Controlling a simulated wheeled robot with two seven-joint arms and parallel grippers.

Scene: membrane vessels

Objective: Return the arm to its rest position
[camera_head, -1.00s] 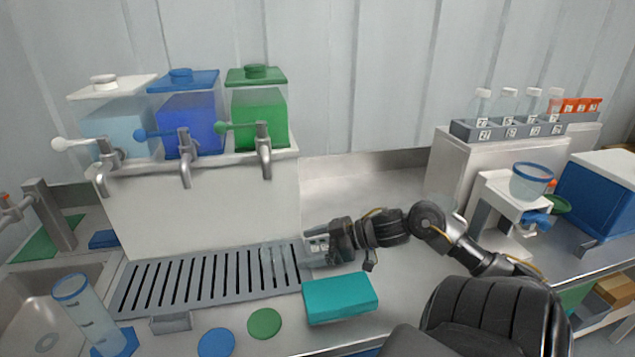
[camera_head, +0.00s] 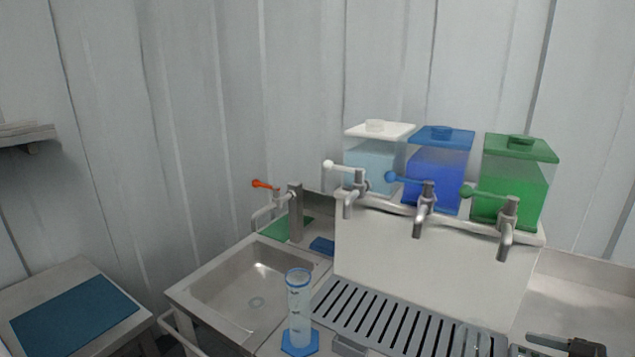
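Part of my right gripper (camera_head: 545,342) shows at the bottom right corner, dark and cut off by the frame edge. It is at the right end of the slotted grey drip tray (camera_head: 345,318). Its fingertips are not clear, so I cannot tell whether it is open or shut. My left gripper and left arm are out of view.
Three dispensers with white (camera_head: 376,165), blue (camera_head: 437,172) and green (camera_head: 514,182) lids stand on a white stand (camera_head: 420,262) above the tray. A clear cylinder with a blue base (camera_head: 299,310) stands beside the sink (camera_head: 225,290). A blue-topped surface (camera_head: 75,315) is at left.

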